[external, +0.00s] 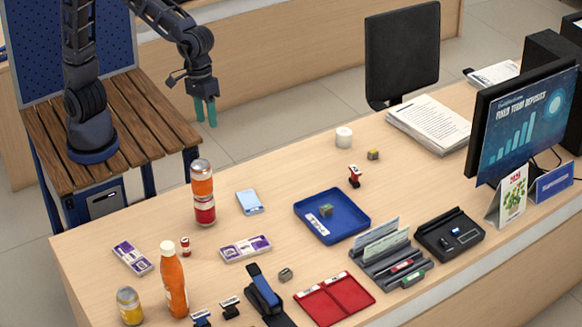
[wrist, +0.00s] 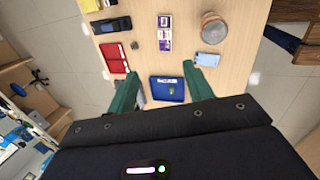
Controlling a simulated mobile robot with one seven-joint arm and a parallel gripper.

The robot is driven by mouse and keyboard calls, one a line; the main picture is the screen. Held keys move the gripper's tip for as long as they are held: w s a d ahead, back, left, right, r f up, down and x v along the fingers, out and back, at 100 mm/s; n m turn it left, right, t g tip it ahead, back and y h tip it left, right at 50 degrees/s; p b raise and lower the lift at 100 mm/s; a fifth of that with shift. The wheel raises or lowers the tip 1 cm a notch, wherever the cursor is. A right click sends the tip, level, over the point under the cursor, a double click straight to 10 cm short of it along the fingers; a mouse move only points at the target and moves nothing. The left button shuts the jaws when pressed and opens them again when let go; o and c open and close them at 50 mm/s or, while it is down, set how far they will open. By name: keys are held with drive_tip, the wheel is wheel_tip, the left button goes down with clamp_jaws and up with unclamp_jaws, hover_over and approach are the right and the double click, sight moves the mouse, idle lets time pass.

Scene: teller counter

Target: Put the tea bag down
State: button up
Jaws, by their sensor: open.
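My gripper (external: 205,111) hangs high over the floor behind the counter, by the wooden stand, clear of the counter items. Its green fingers are apart and hold nothing in the wrist view (wrist: 163,92). I cannot tell for certain which item is the tea bag. A small white packet (external: 319,226) lies in the blue tray (external: 358,228), beside a small greenish cube (external: 326,210). The tray also shows in the wrist view (wrist: 167,99), far beyond the fingers. Purple-and-white packs (external: 245,248) (external: 132,257) lie on the counter.
A tall can (external: 202,193), an orange bottle (external: 172,280) and a yellow can (external: 130,306) stand at the left. A light blue phone (external: 250,201), red tray (external: 350,292), grey file holder (external: 392,262) and monitor (external: 525,120) are also on the counter.

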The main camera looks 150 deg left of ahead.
drive_tip(key=s+d+r+m, duration=0.3)
drive_tip(key=s+d+m, duration=0.2)
drive_tip(key=s+d, duration=0.2)
drive_tip(key=s+d+r+m, duration=0.2)
drive_tip(key=s+d+m, duration=0.3)
drive_tip(key=s+d, duration=0.3)
drive_tip(key=s+d+f+m, duration=0.1)
drive_tip(key=s+d+m, duration=0.2)
drive_tip(key=s, duration=0.4)
drive_tip(key=s+d+f+m+t, duration=0.1)
drive_tip(key=s+d+m, duration=0.2)
drive_tip(key=s+m, duration=0.3)
drive_tip(key=shift+s+d+f, duration=0.15)
drive_tip(key=shift+s+d, duration=0.1)
drive_tip(key=shift+s, duration=0.4)
